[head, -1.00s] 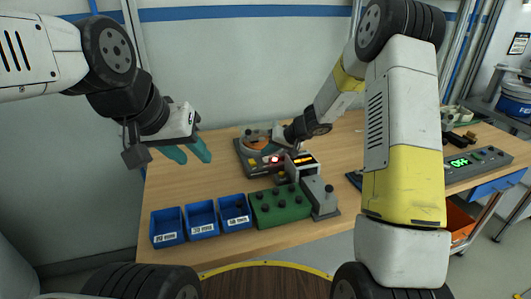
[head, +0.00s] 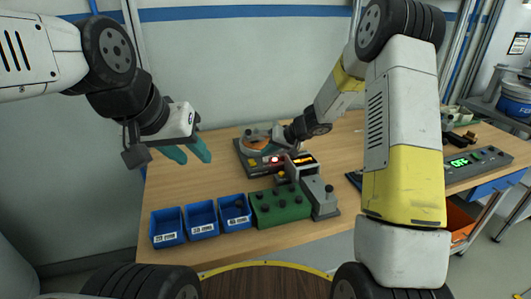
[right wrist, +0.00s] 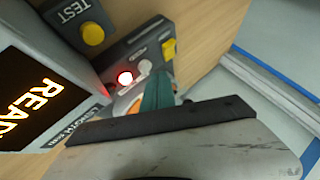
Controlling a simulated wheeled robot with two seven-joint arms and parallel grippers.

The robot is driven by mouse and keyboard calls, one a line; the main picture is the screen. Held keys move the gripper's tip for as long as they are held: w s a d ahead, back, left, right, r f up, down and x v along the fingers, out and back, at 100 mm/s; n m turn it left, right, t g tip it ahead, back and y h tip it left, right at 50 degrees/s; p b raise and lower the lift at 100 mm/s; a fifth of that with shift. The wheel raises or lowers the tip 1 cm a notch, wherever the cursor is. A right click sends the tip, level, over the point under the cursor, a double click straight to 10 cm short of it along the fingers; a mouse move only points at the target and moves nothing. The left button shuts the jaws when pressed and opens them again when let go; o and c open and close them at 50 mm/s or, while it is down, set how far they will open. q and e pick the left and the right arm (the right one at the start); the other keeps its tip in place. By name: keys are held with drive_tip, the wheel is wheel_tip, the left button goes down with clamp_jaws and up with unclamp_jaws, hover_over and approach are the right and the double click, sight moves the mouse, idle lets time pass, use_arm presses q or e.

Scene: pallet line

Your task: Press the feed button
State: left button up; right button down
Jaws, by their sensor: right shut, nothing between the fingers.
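A dark control panel in the right wrist view carries a lit red lamp or button (right wrist: 125,78), a pale round button (right wrist: 145,67) and a yellow button (right wrist: 167,48). I cannot read which one is the feed button. My right gripper (right wrist: 158,88) is shut and empty, its teal fingertips over the panel close to the pale button; I cannot tell whether they touch. In the head view my right gripper (head: 271,149) is over the same panel (head: 253,168), partly hiding it. My left gripper (head: 187,153) is open and empty, above the table's left side.
A READY display (right wrist: 35,100) and a TEST button (right wrist: 93,33) are beside the panel. Blue bins (head: 202,218), a green block with knobs (head: 281,206) and a grey fixture (head: 322,198) stand in front. A console reading OFF (head: 470,166) is at the right.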

sight(268, 160)
drive_tip(key=shift+f, duration=0.1)
drive_tip(key=shift+f, duration=0.35)
drive_tip(key=shift+f, duration=0.5)
idle(0.6)
drive_tip(key=shift+r, duration=3.45)
